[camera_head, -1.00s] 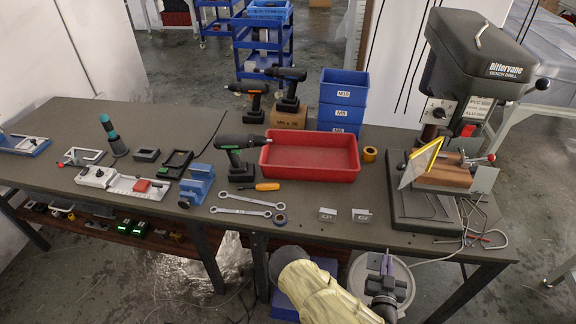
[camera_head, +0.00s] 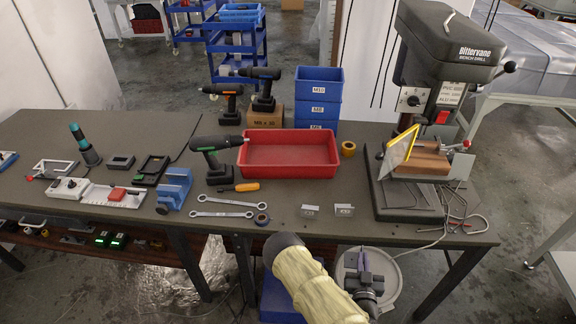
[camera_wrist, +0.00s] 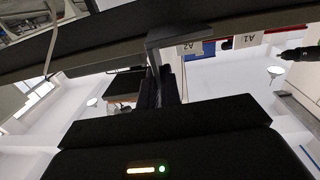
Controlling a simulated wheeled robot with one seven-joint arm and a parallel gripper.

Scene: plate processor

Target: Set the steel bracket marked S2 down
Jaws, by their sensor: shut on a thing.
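My gripper (camera_head: 363,262) is in the head view, in front of the bench's near edge, over a round pale stool-like top. In the wrist view it is shut on a grey angled steel bracket (camera_wrist: 180,38), which sticks out beyond the dark fingers. No marking can be read on the held bracket. Two small steel brackets stand apart on the bench near its front edge, a left one (camera_head: 309,211) and a right one (camera_head: 343,210). Their marks are too small to read surely. My gripper is apart from both and nearer the camera.
The bench (camera_head: 270,228) has bare room along its front edge. A red tray (camera_head: 288,170) lies behind the brackets. The drill press (camera_head: 405,205) stands to their right, with loose cable beside it. Wrenches (camera_head: 225,206) and a tape roll (camera_head: 262,218) lie to the left.

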